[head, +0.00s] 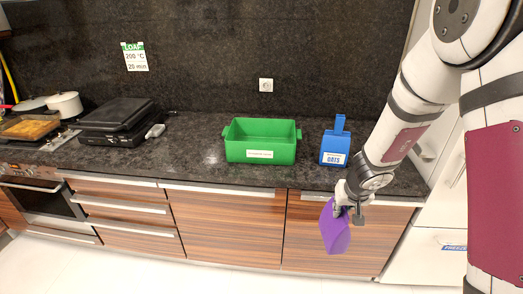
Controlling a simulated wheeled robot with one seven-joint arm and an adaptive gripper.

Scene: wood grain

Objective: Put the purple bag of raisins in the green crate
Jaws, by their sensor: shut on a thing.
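The purple bag of raisins (334,231) hangs from my gripper (348,208), which is shut on its upper part. The bag is tilted and in front of the drawer fronts, lower in the picture than the counter edge. The green crate (260,151) stands upright on the dark counter, to the left of and above the bag in the picture. It has a white label on its front and looks empty inside. My gripper's fingertips are partly hidden by the bag and wrist.
A blue oats container (334,147) stands on the counter right of the crate. A black grill (117,120) sits to the left, near the stove with a white pot (64,104). The counter between the grill and crate is clear. The counter's front edge lies above the bag.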

